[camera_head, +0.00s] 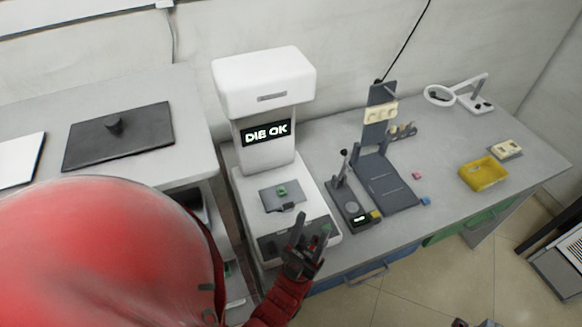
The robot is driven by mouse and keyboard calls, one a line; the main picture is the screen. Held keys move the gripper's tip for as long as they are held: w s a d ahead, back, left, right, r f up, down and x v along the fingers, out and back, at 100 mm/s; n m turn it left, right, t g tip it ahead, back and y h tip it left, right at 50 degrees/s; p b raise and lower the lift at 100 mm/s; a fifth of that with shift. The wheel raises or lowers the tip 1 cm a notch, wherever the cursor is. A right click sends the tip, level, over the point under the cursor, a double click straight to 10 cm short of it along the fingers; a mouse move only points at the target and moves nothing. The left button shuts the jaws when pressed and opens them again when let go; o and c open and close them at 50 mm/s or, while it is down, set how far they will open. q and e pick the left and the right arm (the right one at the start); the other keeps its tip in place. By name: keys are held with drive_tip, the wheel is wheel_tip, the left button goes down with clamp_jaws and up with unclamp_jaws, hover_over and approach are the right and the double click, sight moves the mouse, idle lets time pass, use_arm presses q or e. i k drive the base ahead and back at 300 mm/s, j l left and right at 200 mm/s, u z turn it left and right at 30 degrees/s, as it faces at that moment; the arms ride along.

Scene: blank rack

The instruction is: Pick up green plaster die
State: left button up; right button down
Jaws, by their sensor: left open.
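A small green die (282,191) sits on the dark grey plate (270,203) on the bed of a white machine whose screen reads "DIE OK" (265,133). My left gripper (311,233) is open, with its two dark fingers apart and pointing up. It is over the front panel of the machine, in front and to the right of the die, and does not touch it. I see nothing between its fingers for certain; a small green spot shows at one fingertip.
Right of the machine stand a small dark device (351,207) and a dark grey stand (384,180). Pink (416,175) and blue (426,201) blocks lie nearby. A yellow tray (484,174) and a magnifier lamp (440,96) are further right.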

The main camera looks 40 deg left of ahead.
sight(281, 191)
drive_tip(key=k+z, duration=0.1)
drive_tip(key=z, duration=0.8)
drive_tip(key=k+l+z, duration=0.1)
drive_tip(key=z, duration=0.35)
drive_tip(key=k+l, duration=0.1)
drive_tip(key=u, duration=0.45)
drive_tip(key=k+l+u, duration=0.1)
drive_tip(key=u, duration=0.8)
drive_tip(key=k+u, duration=0.1)
drive_tip(key=u, duration=0.75)
drive_tip(key=l+u, duration=0.35)
drive_tip(key=l, duration=0.3)
drive_tip(key=i+l, duration=0.1)
drive_tip(key=i, duration=0.15)
drive_tip(key=u, duration=0.05)
